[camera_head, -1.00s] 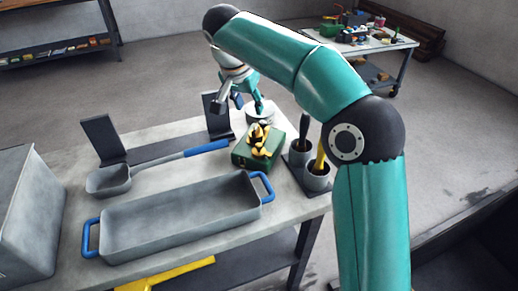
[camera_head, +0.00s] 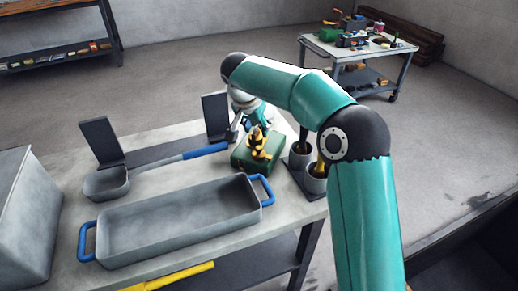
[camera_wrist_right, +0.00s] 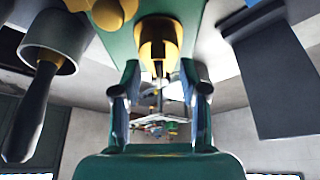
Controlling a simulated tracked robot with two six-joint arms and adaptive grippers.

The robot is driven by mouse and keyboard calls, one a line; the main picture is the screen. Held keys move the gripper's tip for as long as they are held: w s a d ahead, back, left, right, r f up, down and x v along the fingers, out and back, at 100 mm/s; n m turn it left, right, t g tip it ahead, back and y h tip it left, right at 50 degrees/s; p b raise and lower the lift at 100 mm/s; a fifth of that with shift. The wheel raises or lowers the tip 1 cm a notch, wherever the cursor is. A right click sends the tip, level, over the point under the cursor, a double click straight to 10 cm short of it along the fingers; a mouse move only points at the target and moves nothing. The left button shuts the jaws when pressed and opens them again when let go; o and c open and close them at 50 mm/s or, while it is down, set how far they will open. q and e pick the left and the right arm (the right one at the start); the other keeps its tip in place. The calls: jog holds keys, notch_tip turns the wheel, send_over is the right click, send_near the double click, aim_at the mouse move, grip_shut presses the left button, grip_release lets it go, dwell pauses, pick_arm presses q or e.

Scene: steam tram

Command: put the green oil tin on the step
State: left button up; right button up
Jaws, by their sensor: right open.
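A green box-shaped tin (camera_head: 243,157) with yellow-brass fittings on top stands on the grey workbench. In the right wrist view its green body (camera_wrist_right: 118,48) is close ahead, with the brass part (camera_wrist_right: 158,42) near the middle. My right gripper (camera_head: 246,124) is at the far side of the tin, partly hidden by it and by my arm. In the wrist view its fingers (camera_wrist_right: 161,92) are apart, one on each side of the brass part's line; contact cannot be told. I cannot clearly identify the step. My left gripper is out of view.
A grey tray (camera_head: 180,222) with blue handles and a blue-handled scoop (camera_head: 108,184) lie left of the tin. Upright dark plates (camera_head: 101,143) stand behind. Two pots (camera_head: 315,180) with handled tools are close right. A cluttered cart (camera_head: 360,48) stands far back.

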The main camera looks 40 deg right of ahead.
grip_shut()
jog(key=shift+r, duration=0.25)
dwell(0.4)
